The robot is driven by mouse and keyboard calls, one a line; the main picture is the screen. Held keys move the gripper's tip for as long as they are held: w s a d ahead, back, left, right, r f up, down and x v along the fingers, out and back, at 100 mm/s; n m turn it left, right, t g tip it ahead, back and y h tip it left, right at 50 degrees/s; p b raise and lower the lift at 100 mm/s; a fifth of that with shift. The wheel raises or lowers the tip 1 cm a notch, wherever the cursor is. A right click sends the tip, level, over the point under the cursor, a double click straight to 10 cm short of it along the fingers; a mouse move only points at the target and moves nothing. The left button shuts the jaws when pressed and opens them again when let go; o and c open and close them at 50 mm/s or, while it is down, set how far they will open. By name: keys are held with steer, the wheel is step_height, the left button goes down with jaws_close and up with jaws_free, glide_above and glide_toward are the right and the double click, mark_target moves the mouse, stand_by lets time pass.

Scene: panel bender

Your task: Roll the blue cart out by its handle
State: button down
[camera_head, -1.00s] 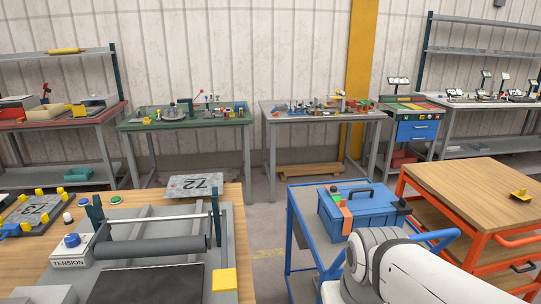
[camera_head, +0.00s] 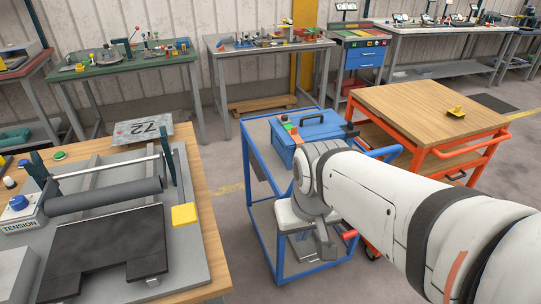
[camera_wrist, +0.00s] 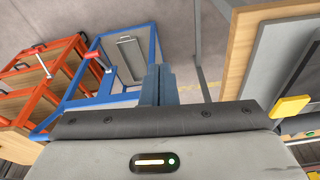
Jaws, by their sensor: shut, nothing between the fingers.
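The blue cart (camera_head: 255,198) stands in the middle of the head view, with a blue toolbox (camera_head: 308,130) on its grey top. Its bent blue handle (camera_head: 388,153) sticks out at the right, partly behind my arm. In the wrist view the blue frame (camera_wrist: 154,48) shows at upper left, around a grey shelf. My gripper (camera_wrist: 158,72) is shut and empty in the wrist view. In the head view my wrist is in front of the cart's near side and hides part of it. I cannot tell whether the fingers touch the frame.
An orange cart (camera_head: 430,100) with wooden shelves stands close on the right. A workbench with a tension roller (camera_head: 105,197) and a yellow block (camera_head: 185,214) is on the left. A narrow strip of floor separates it from the blue cart. Other benches line the wall.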

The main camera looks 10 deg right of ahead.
steer(key=c, duration=2.1)
jaws_free()
steer(key=shift+c, duration=0.2)
